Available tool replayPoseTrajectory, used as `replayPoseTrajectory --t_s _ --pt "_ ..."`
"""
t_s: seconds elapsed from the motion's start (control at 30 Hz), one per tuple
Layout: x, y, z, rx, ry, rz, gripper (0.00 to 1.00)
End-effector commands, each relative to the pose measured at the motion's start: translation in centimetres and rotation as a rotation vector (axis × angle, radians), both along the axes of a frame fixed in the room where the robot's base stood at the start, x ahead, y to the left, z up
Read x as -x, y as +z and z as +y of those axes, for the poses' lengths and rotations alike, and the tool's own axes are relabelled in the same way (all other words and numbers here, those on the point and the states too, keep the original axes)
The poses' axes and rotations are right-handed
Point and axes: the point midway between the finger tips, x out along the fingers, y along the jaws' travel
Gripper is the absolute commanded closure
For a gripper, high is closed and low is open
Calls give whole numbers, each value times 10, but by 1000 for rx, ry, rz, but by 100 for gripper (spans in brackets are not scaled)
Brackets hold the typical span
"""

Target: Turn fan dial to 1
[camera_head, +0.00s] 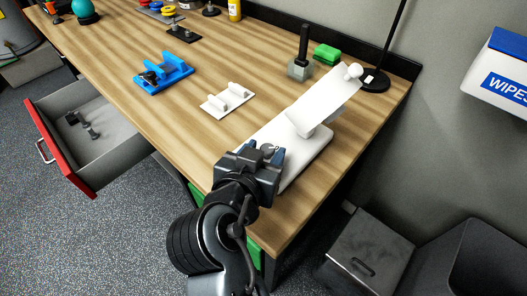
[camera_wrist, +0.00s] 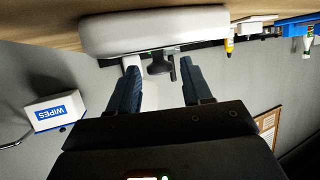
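The white fan (camera_head: 305,118) stands on the wooden desk near its right end. It has a flat base and a tilted upper part with a round knob at its top. My gripper (camera_head: 265,154) is at the near end of the fan's base. The dial's numbers cannot be read.
The wooden desk (camera_head: 120,40) carries a blue holder (camera_head: 163,77), a white holder (camera_head: 227,101), a grey block with a black handle (camera_head: 301,66) and a lamp base (camera_head: 374,82). A red-fronted drawer (camera_head: 62,148) is open at left. A wipes box (camera_head: 500,75) hangs at right.

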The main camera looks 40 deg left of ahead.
Motion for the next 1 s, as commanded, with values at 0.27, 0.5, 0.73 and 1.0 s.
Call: replayPoseTrajectory --t_s 0.27,0.5,0.73,1.0 --pt "0 1 0 -1 1 -2 46" --pt "23 9 -6 -2 4 -1 46" --pt "55 23 -17 -1 3 -1 46" --pt "69 30 -22 -1 1 -1 46"
